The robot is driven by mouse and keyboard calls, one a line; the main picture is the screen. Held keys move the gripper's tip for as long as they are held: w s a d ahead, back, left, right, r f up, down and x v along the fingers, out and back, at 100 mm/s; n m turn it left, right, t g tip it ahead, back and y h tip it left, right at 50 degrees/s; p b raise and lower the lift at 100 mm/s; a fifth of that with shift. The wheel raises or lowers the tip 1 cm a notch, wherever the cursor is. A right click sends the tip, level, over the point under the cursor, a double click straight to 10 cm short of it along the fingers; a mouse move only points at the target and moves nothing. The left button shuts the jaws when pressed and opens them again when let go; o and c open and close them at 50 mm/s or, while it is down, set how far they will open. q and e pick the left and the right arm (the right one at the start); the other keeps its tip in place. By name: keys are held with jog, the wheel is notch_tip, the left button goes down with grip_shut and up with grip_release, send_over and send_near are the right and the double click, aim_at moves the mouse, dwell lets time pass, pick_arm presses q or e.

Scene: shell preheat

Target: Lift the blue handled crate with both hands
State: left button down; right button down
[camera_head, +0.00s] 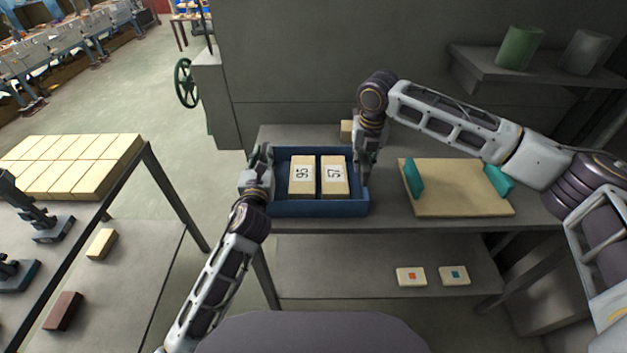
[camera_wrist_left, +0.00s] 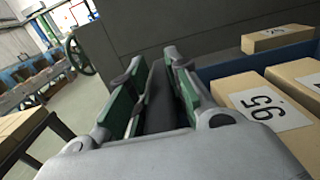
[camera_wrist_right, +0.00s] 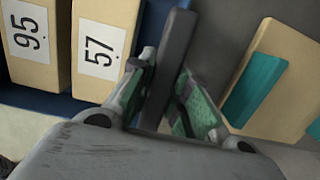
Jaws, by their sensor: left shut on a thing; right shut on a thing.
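The blue crate (camera_head: 318,209) stands at the left part of the grey workbench, holding two tan blocks labelled 95 (camera_head: 302,176) and 57 (camera_head: 334,176). Whether its base touches the bench is unclear. My left gripper (camera_head: 261,160) is at the crate's left side, its jaws shut on a dark upright handle, seen in the left wrist view (camera_wrist_left: 160,98). My right gripper (camera_head: 367,165) is at the right side, shut on the other dark handle, seen in the right wrist view (camera_wrist_right: 172,70). The crate looks about level.
A tan board (camera_head: 458,190) with two teal brackets (camera_head: 413,178) lies right of the crate. Another tan block (camera_head: 347,129) sits behind it. A lower shelf (camera_head: 345,262) holds two marked blocks. A wall shelf (camera_head: 540,73) with cylinders is at upper right.

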pick_arm(q)
jog(key=shift+r, duration=0.3)
pick_arm(e)
jog(key=shift+w+r, duration=0.1)
jog(key=shift+r, duration=0.15)
